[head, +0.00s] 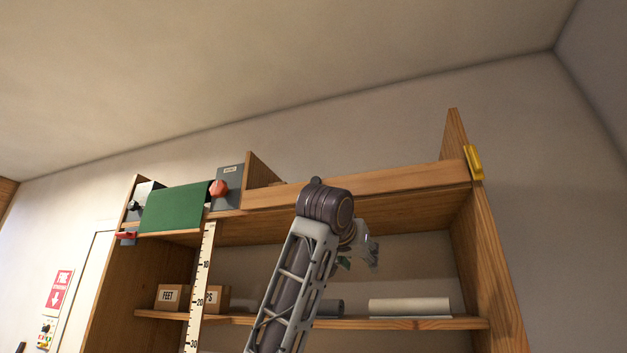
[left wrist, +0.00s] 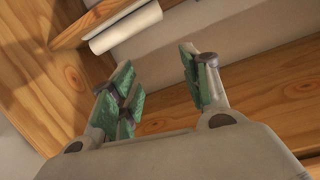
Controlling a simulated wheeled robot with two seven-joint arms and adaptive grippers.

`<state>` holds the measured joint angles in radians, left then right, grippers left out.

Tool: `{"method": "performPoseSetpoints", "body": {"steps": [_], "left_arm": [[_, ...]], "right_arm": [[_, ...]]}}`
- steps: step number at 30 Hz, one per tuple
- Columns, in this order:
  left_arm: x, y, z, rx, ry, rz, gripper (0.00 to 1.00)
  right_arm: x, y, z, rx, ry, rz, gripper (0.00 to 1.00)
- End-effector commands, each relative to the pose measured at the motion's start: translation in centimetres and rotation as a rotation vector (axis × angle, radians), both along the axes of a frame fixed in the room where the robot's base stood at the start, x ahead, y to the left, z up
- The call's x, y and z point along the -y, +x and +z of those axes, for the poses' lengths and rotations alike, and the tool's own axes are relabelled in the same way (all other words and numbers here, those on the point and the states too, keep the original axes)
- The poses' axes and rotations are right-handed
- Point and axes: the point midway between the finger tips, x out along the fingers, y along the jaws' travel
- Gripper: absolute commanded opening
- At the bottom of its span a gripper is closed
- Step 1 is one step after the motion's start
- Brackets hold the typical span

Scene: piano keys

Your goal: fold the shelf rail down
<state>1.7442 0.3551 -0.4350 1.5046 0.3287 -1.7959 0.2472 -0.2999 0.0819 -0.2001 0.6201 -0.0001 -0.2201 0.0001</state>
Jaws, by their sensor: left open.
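The shelf rail (head: 360,186) is a long wooden board along the front of the top shelf, between the divider at left and the tall right upright. It looks raised on edge. A yellow catch (head: 473,163) sits at its right end on the upright. My left gripper (head: 362,258) is below the rail in the head view, in front of the shelf opening and partly hidden by my arm. In the left wrist view my left gripper (left wrist: 157,82) has its green-padded fingers spread and empty. A wooden board (left wrist: 245,105) lies behind the fingers; I cannot tell whether it is the rail.
A white roll (head: 410,307) lies on the lower shelf (head: 440,323), with boxes (head: 172,297) at left. A green cloth (head: 173,209), a red knob (head: 218,188) and a ruler strip (head: 200,285) are on the left part. Space in front of the right opening looks free.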

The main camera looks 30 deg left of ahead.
Motion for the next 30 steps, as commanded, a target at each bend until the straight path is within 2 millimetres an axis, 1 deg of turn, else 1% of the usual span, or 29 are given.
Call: {"method": "performPoseSetpoints", "body": {"steps": [1,3,11,18,24,27,30], "left_arm": [[-0.2,-1.1,1.5,0.019,-0.004,0.005,0.47],[-0.5,-2.3,3.2,0.037,-0.01,0.013,0.47],[-1.8,-7.4,9.0,0.105,-0.031,0.04,0.47],[-2.9,-12.8,13.8,0.169,-0.057,0.061,0.47],[-3.8,-17.4,17.2,0.22,-0.08,0.078,0.47],[-4.1,-19.1,18.3,0.238,-0.089,0.083,0.47],[-4.4,-20.2,19.0,0.249,-0.095,0.087,0.47]], "right_arm": [[0.0,0.0,0.0,0.0,0.0,0.0,0.79],[0.0,0.0,0.0,0.0,0.0,0.0,0.79],[0.0,0.0,0.0,0.0,0.0,0.0,0.79],[0.0,0.0,0.0,0.0,0.001,-0.001,0.79],[-0.2,0.0,0.0,0.0,0.002,-0.001,0.79],[-0.3,0.0,0.0,0.0,0.003,-0.002,0.79],[-0.4,0.0,0.0,0.0,0.004,-0.002,0.79]]}}
